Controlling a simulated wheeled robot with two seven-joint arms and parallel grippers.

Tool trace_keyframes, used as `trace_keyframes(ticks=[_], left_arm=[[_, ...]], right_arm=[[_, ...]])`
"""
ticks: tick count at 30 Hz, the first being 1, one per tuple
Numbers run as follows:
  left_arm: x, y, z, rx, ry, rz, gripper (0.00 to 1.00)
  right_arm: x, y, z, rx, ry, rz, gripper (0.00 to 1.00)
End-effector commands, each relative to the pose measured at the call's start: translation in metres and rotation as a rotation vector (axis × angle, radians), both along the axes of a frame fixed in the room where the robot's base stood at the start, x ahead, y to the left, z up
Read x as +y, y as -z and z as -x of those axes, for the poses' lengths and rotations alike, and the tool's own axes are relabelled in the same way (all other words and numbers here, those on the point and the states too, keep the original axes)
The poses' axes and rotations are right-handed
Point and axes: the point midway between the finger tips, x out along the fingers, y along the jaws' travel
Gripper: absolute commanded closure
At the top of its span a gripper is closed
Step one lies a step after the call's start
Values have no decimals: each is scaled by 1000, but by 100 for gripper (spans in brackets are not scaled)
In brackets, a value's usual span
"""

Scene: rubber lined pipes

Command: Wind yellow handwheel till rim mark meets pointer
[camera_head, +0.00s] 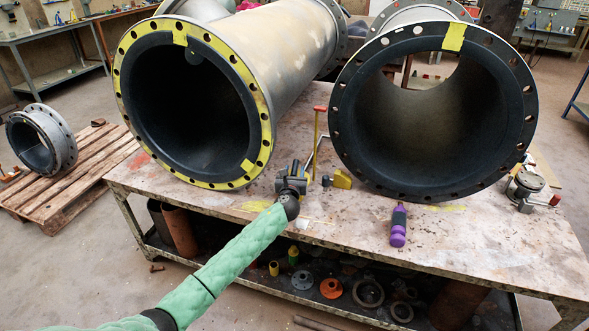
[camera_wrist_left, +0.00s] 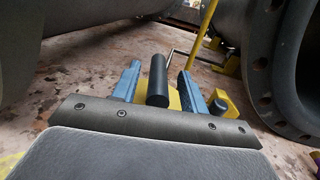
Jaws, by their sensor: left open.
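My left gripper (camera_head: 293,172) is open over the tabletop, between the two large pipes. In the left wrist view its two blue fingers (camera_wrist_left: 160,85) stand either side of a dark upright cylinder (camera_wrist_left: 158,78), with gaps at the sides. Yellow parts show behind and beside the cylinder; I cannot tell whether they belong to the handwheel. A small yellow piece (camera_head: 342,179) shows just right of the gripper in the head view. No full wheel rim, rim mark or pointer can be made out. My right gripper is not in view.
The yellow-flanged pipe (camera_head: 263,120) and dark-flanged pipe (camera_head: 338,150) flank the gripper closely. A thin yellow rod with a red top (camera_head: 317,120) stands behind. A purple bottle (camera_head: 398,226) and a red-handled device (camera_head: 527,185) are on the worktable (camera_head: 470,238). Its front-middle is mostly clear.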

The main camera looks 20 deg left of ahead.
Motion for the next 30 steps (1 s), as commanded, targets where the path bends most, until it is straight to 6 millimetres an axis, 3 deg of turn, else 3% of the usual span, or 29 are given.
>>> trace_keyframes(ticks=[6, 15, 22, 30], left_arm=[[4, 0, -17, 1, -1, 2, 56], [4, 0, -19, 0, -1, 2, 56], [4, 0, -19, 1, -1, 2, 100], [3, 0, -19, 0, -21, 3, 100]], right_arm=[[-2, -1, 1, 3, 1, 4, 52], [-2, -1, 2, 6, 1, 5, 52], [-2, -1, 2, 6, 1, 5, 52], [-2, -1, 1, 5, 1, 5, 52]])
